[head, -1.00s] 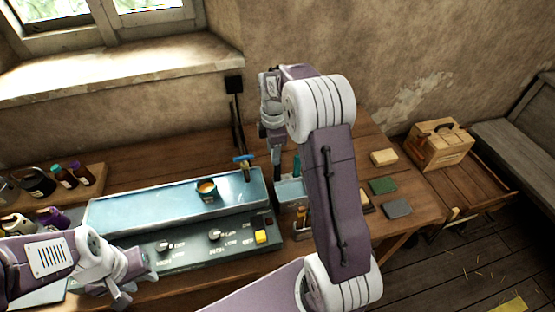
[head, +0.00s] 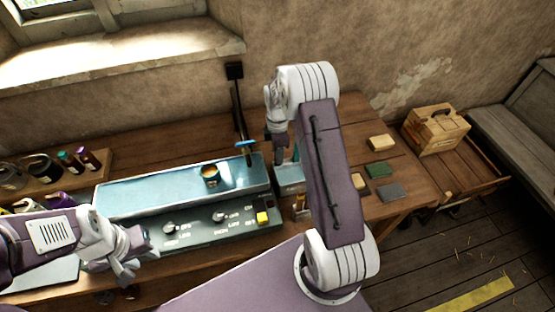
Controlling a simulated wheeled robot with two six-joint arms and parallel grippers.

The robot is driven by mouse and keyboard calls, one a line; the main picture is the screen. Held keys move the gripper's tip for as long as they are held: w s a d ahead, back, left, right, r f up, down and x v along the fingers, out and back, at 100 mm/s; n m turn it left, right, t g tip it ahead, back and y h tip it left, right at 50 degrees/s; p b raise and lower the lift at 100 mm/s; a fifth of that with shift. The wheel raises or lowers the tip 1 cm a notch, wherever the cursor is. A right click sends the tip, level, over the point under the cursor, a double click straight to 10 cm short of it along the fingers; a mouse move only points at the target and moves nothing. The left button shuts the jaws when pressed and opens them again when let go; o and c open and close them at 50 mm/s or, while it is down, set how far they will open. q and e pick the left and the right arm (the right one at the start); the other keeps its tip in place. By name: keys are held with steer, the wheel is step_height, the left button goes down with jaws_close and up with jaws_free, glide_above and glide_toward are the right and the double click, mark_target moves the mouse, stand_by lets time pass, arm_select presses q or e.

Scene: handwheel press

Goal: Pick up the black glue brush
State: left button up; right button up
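I cannot make out a black glue brush for certain. My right gripper (head: 278,148) is above the pale blue holder (head: 290,175) at the right end of the machine, partly hidden by my own arm. Its fingers are small and dark, and I cannot tell whether they hold anything. A brown-handled tool (head: 300,204) stands in front of the holder, partly behind my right arm. My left gripper (head: 128,268) is low at the machine's front left corner. The gap between its fingers is unclear.
The blue machine (head: 130,196) carries a small cup (head: 210,175) and a blue-topped upright piece (head: 245,147). Bottles (head: 70,161) stand at the left.

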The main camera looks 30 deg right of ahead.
step_height(320, 180, down, 2)
steer(key=shift+w+d+f, duration=0.1)
steer(key=shift+d, duration=0.05)
jaws_close()
